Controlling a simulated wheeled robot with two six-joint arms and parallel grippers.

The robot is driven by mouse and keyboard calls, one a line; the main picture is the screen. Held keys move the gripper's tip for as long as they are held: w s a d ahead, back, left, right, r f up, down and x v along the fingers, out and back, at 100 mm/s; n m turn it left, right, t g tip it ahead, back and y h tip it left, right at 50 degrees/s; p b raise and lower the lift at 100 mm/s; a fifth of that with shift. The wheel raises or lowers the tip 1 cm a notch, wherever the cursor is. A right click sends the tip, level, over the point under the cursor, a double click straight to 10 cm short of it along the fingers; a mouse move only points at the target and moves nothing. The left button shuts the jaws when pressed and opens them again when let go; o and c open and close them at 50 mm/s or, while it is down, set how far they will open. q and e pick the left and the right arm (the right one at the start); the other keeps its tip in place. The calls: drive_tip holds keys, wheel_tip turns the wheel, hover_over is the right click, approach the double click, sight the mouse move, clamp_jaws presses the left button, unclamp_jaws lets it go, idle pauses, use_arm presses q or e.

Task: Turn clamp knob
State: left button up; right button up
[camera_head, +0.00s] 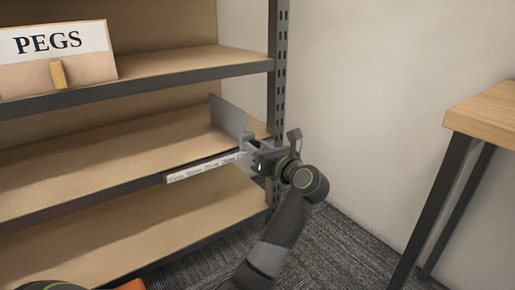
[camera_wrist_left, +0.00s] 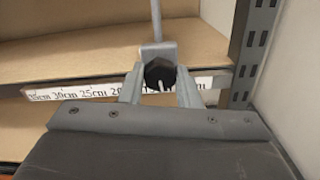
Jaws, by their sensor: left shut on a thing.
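A clamp (camera_head: 231,116) with a flat grey upright plate stands at the right end of the middle shelf's front edge. In the left wrist view, its grey bracket (camera_wrist_left: 158,49) and thin upright plate rise behind a dark knob (camera_wrist_left: 159,73). My left gripper (camera_head: 250,154) is at the shelf edge, by the clamp. In the left wrist view, its two grey fingers (camera_wrist_left: 159,88) are on either side of the knob, shut on it. The knob is mostly hidden in the head view. My right gripper is not in view.
A white strip with centimetre marks (camera_head: 205,168) runs along the middle shelf's edge, left of the clamp. A slotted metal post (camera_head: 279,70) stands close by. A PEGS bin (camera_head: 95,68) sits on the upper shelf. A wooden table (camera_head: 490,112) stands at right.

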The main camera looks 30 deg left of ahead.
use_arm(q)
drive_tip(key=shift+n, duration=0.3)
drive_tip(key=n+b, duration=0.9)
drive_tip(key=n, duration=1.2)
drive_tip(key=shift+f, duration=0.15)
idle(0.5)
